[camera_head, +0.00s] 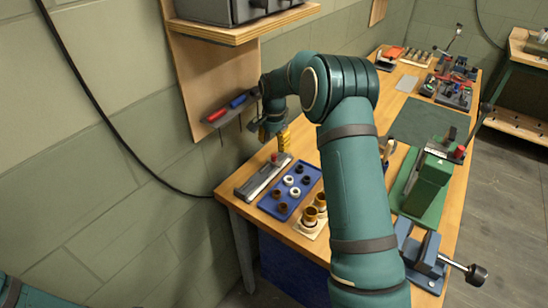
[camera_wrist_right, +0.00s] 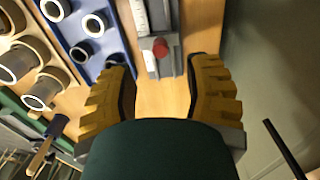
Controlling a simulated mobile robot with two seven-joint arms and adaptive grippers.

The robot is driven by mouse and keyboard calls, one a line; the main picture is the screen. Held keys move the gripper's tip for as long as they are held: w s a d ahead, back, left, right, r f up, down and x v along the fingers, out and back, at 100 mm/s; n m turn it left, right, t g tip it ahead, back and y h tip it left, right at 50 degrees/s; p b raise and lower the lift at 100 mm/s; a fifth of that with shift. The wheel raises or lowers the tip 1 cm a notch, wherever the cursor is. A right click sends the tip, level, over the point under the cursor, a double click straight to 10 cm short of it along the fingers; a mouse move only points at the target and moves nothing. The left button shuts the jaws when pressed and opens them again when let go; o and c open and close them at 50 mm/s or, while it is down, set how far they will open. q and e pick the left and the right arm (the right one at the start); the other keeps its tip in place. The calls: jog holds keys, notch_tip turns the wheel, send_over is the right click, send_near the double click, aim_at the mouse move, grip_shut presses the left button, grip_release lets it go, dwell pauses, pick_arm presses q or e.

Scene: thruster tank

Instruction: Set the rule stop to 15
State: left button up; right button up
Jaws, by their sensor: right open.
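The rule (camera_head: 258,183) is a grey bar with a pale scale at the left end of the bench. Its stop has a red knob (camera_head: 274,157) and sits near the rule's far end. In the right wrist view the scale (camera_wrist_right: 139,17) and red knob (camera_wrist_right: 160,48) show at top centre; the scale's numbers are too small to read. My right gripper (camera_head: 283,142) is above the far end of the rule, near the knob. In its wrist view the yellow fingers (camera_wrist_right: 160,75) are apart, with bare wood between them, and the knob is just beyond the tips.
A blue tray (camera_head: 268,206) with dark and white rings lies beside the rule. Brass bushings (camera_head: 311,216) stand on a pale block. A shelf (camera_head: 240,33) and a rack with red and blue handles (camera_head: 238,101) are close behind the arm. A green press (camera_head: 428,185) stands right.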

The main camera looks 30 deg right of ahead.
aim_at(274, 155)
notch_tip(274, 155, down, 6)
jog(key=shift+b, duration=0.35)
grip_shut()
